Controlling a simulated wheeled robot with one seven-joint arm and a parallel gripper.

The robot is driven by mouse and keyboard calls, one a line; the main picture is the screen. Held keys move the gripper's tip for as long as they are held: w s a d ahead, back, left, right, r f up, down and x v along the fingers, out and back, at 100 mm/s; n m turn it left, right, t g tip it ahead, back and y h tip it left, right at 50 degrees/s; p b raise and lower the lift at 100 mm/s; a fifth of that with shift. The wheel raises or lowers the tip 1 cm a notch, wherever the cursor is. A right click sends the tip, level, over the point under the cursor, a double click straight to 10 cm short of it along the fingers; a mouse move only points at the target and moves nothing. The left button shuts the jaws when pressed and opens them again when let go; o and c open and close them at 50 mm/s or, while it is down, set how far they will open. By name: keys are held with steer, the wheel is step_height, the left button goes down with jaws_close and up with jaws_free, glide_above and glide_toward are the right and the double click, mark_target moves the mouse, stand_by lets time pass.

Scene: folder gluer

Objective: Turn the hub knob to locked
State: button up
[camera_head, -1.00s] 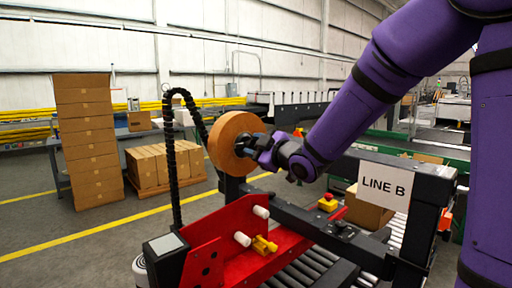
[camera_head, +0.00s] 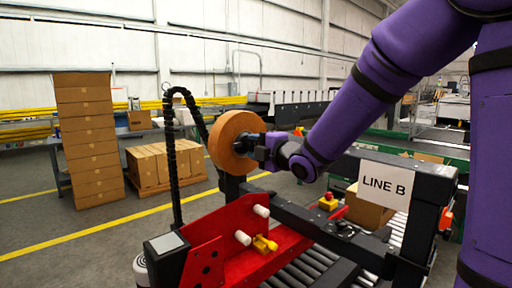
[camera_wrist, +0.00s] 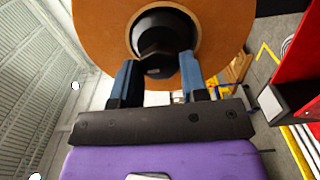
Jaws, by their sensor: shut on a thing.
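The hub knob (camera_wrist: 158,62) is a black piece in the middle of a round orange-brown tape roll (camera_wrist: 98,30). In the head view the roll (camera_head: 226,140) stands on edge above the red machine. My gripper (camera_wrist: 158,78) has its two blue fingers on either side of the knob, shut on it. In the head view my gripper (camera_head: 260,148) reaches the roll's hub from the right. The fingers and the roll hide most of the knob there. I cannot read any locked mark on it.
The red machine plate (camera_head: 235,240) with white rollers and a yellow part lies below. A black cable chain (camera_head: 172,150) arches left of the roll. A LINE B sign (camera_head: 383,190) and red button (camera_head: 328,201) are at right. Stacked cartons (camera_head: 88,140) stand at left.

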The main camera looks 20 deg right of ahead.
stand_by(0.4)
steer(key=o, duration=0.9)
steer(key=v, duration=1)
steer(key=shift+s, duration=0.4)
steer(key=shift+d, duration=0.15)
steer(key=s+d+m+g+h, duration=0.5)
steer(key=s+m+h, duration=0.35)
steer(key=m, duration=0.55)
steer(key=s+a+f+m+g+y, duration=0.1)
steer(key=s+m+g, duration=0.5)
steer(key=s, duration=0.9)
steer(key=shift+s+a+f+m, duration=0.2)
steer(key=shift+a+f+m, duration=0.6)
steer(key=shift+m, duration=0.3)
